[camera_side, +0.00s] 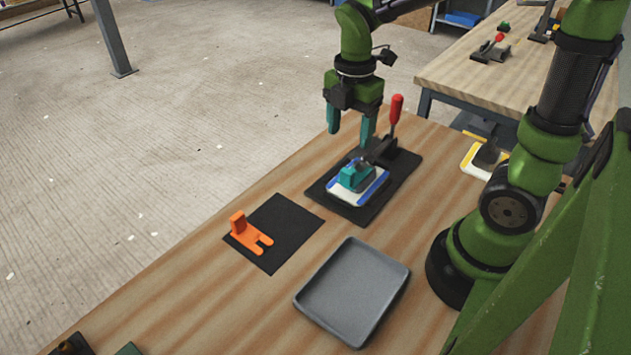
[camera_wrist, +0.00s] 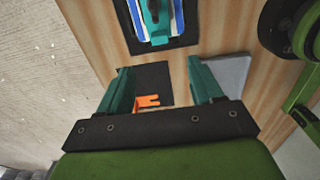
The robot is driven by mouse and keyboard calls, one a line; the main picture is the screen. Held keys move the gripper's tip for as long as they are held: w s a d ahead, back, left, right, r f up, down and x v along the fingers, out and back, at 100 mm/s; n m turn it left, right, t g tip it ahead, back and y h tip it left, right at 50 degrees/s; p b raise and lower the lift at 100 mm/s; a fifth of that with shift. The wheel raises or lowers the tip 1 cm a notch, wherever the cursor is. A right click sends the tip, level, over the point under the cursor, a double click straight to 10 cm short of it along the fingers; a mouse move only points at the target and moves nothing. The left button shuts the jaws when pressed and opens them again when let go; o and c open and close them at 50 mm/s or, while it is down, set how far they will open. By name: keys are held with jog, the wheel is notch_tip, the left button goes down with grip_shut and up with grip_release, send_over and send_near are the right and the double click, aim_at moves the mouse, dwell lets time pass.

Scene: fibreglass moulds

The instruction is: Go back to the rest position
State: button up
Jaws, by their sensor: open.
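My gripper (camera_side: 350,124) hangs above the far end of the wooden bench, its two teal fingers pointing down. It is open, and nothing shows between the fingers. In the side view it is above and a little behind a white mould with blue edges (camera_side: 371,190) and a teal block (camera_side: 355,175) on it. The mould lies on a black base plate (camera_side: 348,212) with a red-handled clamp (camera_side: 395,110). In the wrist view the fingers (camera_wrist: 157,85) are spread wide, and the blue-edged mould (camera_wrist: 138,22) lies at the top.
An orange forked piece (camera_side: 250,236) lies on a black mat (camera_side: 275,262) at the left. A grey tray (camera_side: 395,268) sits at the front middle. A yellow-edged piece (camera_side: 470,160) lies near my arm's base. A second bench (camera_side: 465,75) stands behind. Wood between mat and tray is clear.

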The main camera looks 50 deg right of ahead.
jog(key=s+a+r+m+t+y, duration=0.1)
jog(key=s+a+r+m+t, duration=0.1)
jog(key=m, duration=0.9)
jog(key=s+a+r+m+t+y, duration=0.1)
jog(key=s+r+m+t, duration=0.3)
jog(key=m, duration=0.7)
jog(key=shift+s+a+r+t, duration=0.2)
jog(key=shift+a+r+t, duration=0.4)
jog(key=shift+a+r, duration=0.3)
